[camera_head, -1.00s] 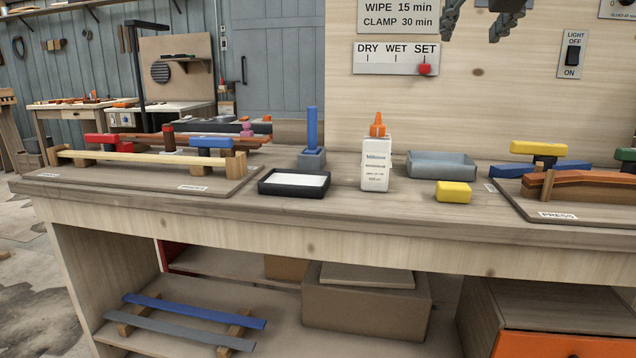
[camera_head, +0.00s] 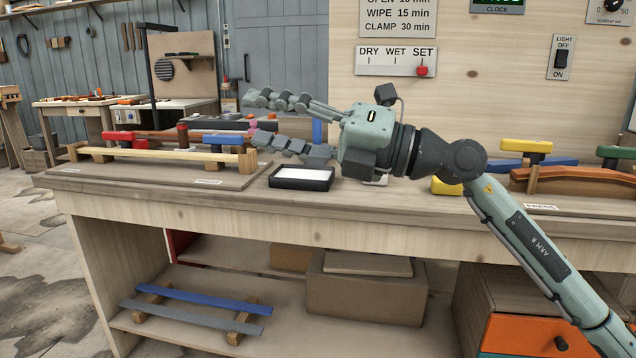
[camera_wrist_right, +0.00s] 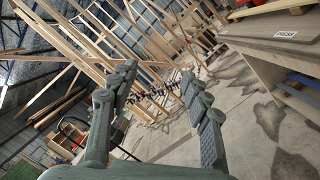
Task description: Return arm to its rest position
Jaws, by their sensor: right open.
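My right arm (camera_head: 530,245) reaches in from the lower right in the head view. My right gripper (camera_head: 277,122) points left above the workbench, its fingers spread apart and nothing between them. It hangs in front of the blue upright piece (camera_head: 317,130) and hides most of the white glue bottle and the grey tray. In the right wrist view the two fingers (camera_wrist_right: 160,100) are also apart and empty, with the floor and timber frames beyond. My left gripper is in neither current view.
The workbench (camera_head: 370,213) lies under the arm. A black tray with a white pad (camera_head: 302,179) sits just below the gripper. A press fixture (camera_head: 570,180) stands at right, a clamped wooden strip (camera_head: 160,153) at left. Lower shelf holds blue and grey strips (camera_head: 205,308).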

